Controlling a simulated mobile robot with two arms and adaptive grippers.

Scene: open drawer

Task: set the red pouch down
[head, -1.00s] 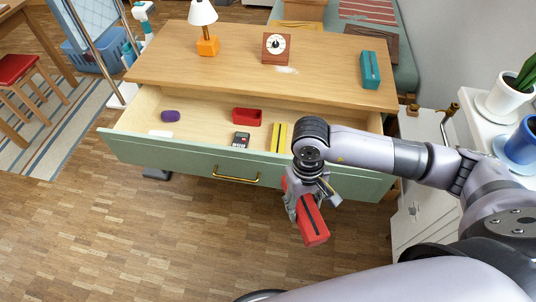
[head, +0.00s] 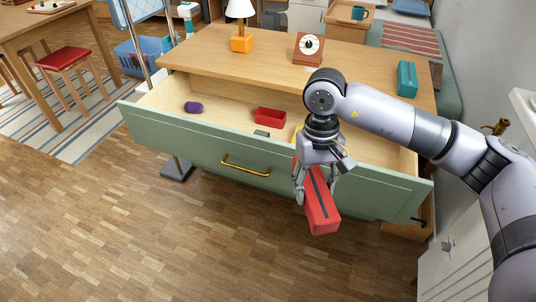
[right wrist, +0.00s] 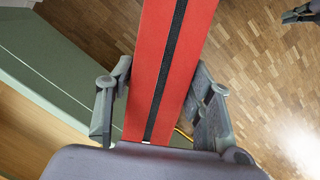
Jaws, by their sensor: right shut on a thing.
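The red pouch (head: 319,205) is a long red block shape with a dark stripe along its top. My right gripper (head: 316,184) is shut on it and holds it in the air in front of the open drawer's green front, above the wooden floor. In the right wrist view the pouch (right wrist: 167,70) runs between the two fingers, with the green drawer front to the left and the floor to the right.
The floor at left front is clear.

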